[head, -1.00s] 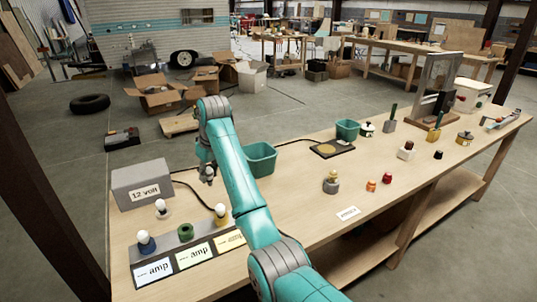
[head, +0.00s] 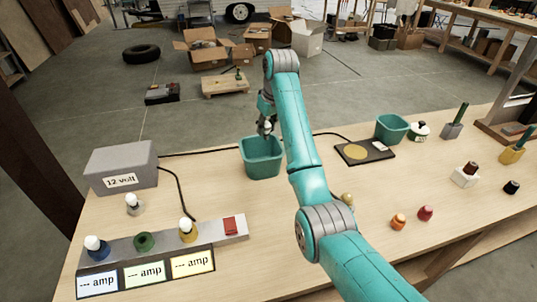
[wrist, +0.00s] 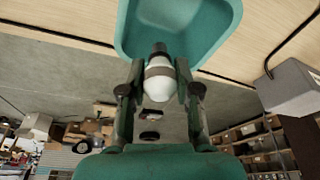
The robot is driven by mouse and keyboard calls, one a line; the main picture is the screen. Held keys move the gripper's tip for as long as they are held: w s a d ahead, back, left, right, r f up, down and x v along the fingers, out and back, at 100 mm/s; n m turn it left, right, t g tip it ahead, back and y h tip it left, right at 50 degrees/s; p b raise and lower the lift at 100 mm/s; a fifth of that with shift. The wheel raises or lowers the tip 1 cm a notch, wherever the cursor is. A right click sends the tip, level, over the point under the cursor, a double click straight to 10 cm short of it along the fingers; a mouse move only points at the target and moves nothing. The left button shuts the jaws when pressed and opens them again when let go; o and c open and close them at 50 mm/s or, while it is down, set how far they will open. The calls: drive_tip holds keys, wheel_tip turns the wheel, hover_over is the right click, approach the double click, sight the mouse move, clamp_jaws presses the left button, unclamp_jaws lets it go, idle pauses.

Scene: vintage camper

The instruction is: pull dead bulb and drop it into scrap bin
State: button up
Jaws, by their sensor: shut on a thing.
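My gripper (head: 265,127) is shut on a white bulb (wrist: 159,82) with a grey band and dark base, seen between the fingers in the wrist view. In the head view the gripper is at the far rim of a teal bin (head: 262,168); the bin also shows at the top of the wrist view (wrist: 225,30). Whether the bulb is fully over its opening cannot be told. On the grey strip (head: 208,237), a white bulb (head: 92,243) stands in a blue socket, the green socket (head: 145,242) is empty, and another bulb (head: 185,225) stands in a yellow socket.
A grey 12 volt box (head: 121,168) and a separate white bulb (head: 132,201) in a holder stand left. A second teal bin (head: 391,128), a dark pad (head: 365,151) and small coloured parts lie right. The table's far edge runs just behind the bin.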

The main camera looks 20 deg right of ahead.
drive_tip(key=shift+f, duration=2.85)
drive_tip(key=o, duration=1.1)
wheel_tip(320, 180, up, 10)
